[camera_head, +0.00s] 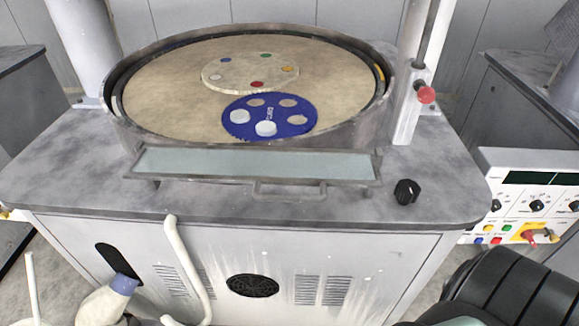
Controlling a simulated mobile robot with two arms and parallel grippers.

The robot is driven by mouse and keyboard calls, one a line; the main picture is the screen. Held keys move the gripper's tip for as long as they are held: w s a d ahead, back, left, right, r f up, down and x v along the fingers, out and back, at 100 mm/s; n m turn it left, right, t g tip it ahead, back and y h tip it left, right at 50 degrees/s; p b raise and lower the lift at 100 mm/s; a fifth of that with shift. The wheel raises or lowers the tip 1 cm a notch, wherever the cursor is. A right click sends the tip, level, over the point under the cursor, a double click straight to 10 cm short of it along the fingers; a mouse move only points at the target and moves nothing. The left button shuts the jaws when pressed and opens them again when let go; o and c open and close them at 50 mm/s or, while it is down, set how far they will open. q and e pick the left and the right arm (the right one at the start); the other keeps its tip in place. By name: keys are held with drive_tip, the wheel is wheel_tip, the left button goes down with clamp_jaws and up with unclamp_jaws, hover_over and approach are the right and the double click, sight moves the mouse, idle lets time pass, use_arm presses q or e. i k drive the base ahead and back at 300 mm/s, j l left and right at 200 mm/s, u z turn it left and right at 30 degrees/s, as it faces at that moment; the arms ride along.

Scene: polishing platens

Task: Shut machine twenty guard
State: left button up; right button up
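The guard (255,165) is a long, pale glass-like panel in a grey metal frame. It lies low along the front of the round platen bowl (125,125), and its handle (290,190) is on the near side. The panel seems to lean outward toward me, but its exact tilt is hard to tell. The bowl stands on a grey machine top (60,160). I see no number on the machine. Neither of my grippers shows clearly, and nothing touches the guard.
A blue carrier disc (270,127) and a beige disc (228,75) lie on the platen. A black knob (405,192) sits right of the guard. A post with a red knob (426,95) rises at the right. A control panel (530,195) stands beyond. Space before the handle looks clear.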

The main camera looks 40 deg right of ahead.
sight(257, 182)
drive_tip(key=l+z, duration=0.1)
drive_tip(key=z, duration=0.65)
